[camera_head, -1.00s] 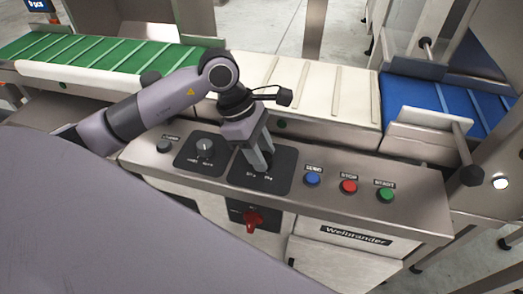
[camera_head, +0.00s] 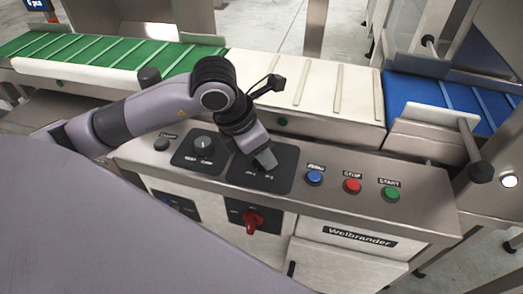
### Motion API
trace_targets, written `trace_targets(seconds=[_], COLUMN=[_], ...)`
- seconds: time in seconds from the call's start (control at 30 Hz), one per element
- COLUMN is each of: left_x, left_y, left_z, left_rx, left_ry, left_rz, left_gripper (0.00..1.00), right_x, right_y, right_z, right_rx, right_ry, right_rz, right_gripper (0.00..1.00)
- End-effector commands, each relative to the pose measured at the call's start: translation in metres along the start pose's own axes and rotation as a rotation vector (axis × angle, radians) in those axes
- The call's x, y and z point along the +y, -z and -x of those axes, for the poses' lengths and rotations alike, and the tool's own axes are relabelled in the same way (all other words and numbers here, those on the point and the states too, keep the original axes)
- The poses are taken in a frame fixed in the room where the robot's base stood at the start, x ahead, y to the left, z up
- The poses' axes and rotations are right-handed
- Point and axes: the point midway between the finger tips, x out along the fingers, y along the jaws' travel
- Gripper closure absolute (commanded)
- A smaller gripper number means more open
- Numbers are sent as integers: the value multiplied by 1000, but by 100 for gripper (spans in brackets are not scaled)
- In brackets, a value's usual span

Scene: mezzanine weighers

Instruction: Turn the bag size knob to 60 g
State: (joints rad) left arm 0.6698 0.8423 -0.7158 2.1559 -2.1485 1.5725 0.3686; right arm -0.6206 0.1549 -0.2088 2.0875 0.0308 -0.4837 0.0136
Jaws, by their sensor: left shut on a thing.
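My left gripper (camera_head: 266,158) reaches down onto the right-hand dark dial plate (camera_head: 270,182) of the steel control panel. It is shut on the bag size knob there. The gripper hides the knob and most of its scale, so I cannot read where the pointer stands. Small white marks show at the plate's lower edge, too small to read. My right gripper is not in view.
Another dial knob (camera_head: 203,144) sits left of my gripper. A blue button (camera_head: 314,177), a red stop button (camera_head: 352,185) and a green start button (camera_head: 391,194) are to the right. A red switch (camera_head: 252,222) is below. Conveyor belts run behind the panel.

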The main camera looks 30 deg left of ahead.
Motion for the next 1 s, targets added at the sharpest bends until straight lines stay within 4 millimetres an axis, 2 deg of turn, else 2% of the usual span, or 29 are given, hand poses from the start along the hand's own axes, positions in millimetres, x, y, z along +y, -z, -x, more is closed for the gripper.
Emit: trace_targets(seconds=[0.67,0.7,0.77,1.0], left_x=[0,0,0,0], left_y=[-1,-1,-1,0], left_z=[1,1,1,0], left_rx=[-2,-2,-2,-1], left_ry=[-27,-27,-27,-26], left_rz=[67,66,66,65], left_gripper=[92,58,38,37], right_x=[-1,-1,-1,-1], right_y=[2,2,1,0], right_z=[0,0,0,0], right_rx=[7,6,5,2], right_ry=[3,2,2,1], right_rz=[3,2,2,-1], right_gripper=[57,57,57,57])
